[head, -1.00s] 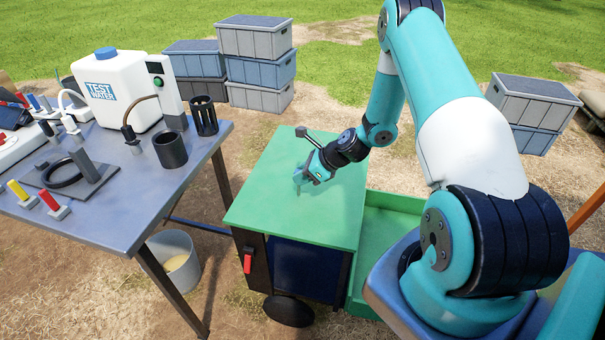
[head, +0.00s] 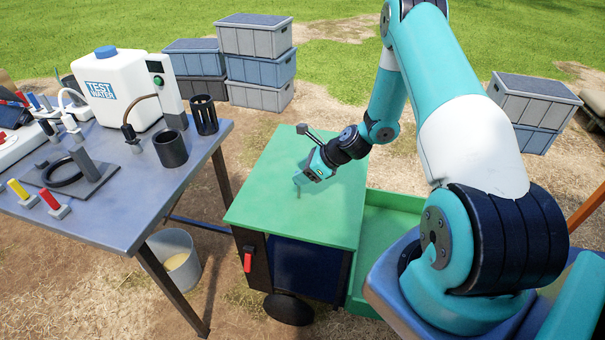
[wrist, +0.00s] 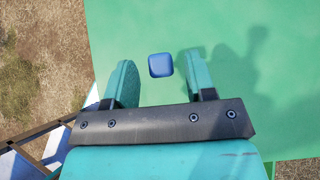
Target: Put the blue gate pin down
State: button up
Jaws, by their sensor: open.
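The blue gate pin (wrist: 160,65) shows in the wrist view as a small blue block with rounded corners, seen from its end against the green cart top (head: 265,210). It lies between the two teal fingers of my gripper (head: 299,184), with a gap on each side. My gripper is open and low over the middle of the green top. In the head view the pin cannot be clearly told apart from the fingers. How the pin meets the surface cannot be made out.
The green top around my gripper is bare. A metal table (head: 125,215) with a white water tank (head: 115,90), a dark cup (head: 170,149) and a slotted black cylinder (head: 205,115) stands to the left. A grey bucket (head: 174,262) is beneath. Stacked crates (head: 255,70) stand behind.

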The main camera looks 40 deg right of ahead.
jog(key=b+v, duration=0.2)
jog(key=v, duration=0.9)
jog(key=s+a+r+n+g, duration=0.2)
jog(key=a+r+n, duration=0.5)
jog(key=a+n, duration=0.25)
jog(key=s+a+r+n+g, duration=0.25)
jog(key=a+r+n, duration=0.35)
jog(key=a+n, duration=0.3)
jog(key=s+a+r+n+g, duration=0.1)
jog(key=s+a+r+n, duration=0.1)
jog(key=s+n, duration=0.3)
jog(key=s+a+r+n+h, duration=0.1)
jog(key=s+a+r+n, duration=0.2)
jog(key=s+a+n, duration=0.2)
jog(key=s+a+r+n+g, duration=0.1)
jog(key=s+a+r+n, duration=0.2)
jog(key=s+n, duration=0.3)
jog(key=shift+s+a+n+g, duration=0.25)
jog(key=shift+a+n+g, duration=0.1)
jog(key=shift+a+n, duration=0.2)
jog(key=shift+c, duration=0.7)
